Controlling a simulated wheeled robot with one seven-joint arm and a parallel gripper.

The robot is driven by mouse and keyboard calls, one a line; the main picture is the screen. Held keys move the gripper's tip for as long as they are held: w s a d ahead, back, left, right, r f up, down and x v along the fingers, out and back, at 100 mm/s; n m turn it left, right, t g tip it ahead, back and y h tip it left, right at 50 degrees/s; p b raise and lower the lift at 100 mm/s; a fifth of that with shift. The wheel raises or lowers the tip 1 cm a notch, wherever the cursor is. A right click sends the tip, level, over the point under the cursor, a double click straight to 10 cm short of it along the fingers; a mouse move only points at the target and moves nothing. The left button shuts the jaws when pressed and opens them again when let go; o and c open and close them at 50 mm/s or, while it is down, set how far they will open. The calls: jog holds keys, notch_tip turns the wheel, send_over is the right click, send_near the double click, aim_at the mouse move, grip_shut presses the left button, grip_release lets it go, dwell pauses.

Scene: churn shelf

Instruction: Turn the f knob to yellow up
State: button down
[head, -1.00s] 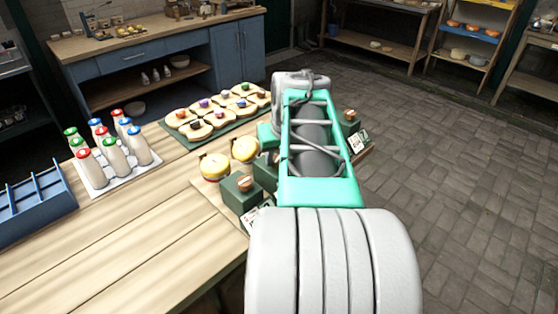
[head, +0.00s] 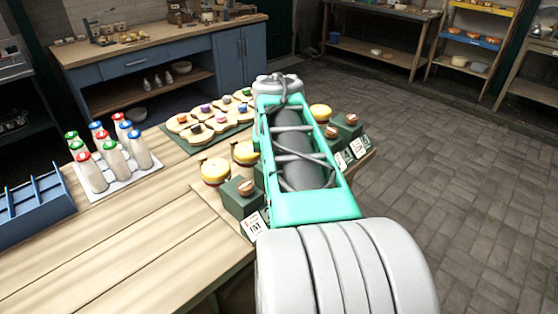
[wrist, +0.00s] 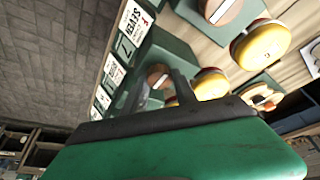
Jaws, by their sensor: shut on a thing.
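Several dark green boxes stand in a row, each with a round brown knob crossed by a pale bar. In the wrist view, my gripper (wrist: 163,90) has its two dark fingers shut on one knob (wrist: 157,73), which shows partly between them. The letter for this knob is not readable, so I cannot tell if it is f. In the head view, my arm hides the gripper and this knob. Other knobs show in the head view at the near left (head: 245,187) and on the right (head: 331,131). Round yellow-topped pieces (head: 215,169) stand behind the boxes.
White label cards (head: 252,226) lean in front of the boxes along the table's edge. A tray of scalloped rounds (head: 205,125) lies behind. Capped bottles (head: 112,160) and a blue divided tray (head: 30,205) stand left. The front left tabletop is bare.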

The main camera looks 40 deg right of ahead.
jog(key=c, duration=1)
grip_release()
jog(key=v, duration=0.7)
jog(key=shift+a+r, duration=0.15)
jog(key=shift+r, duration=0.2)
jog(key=shift+s, duration=0.1)
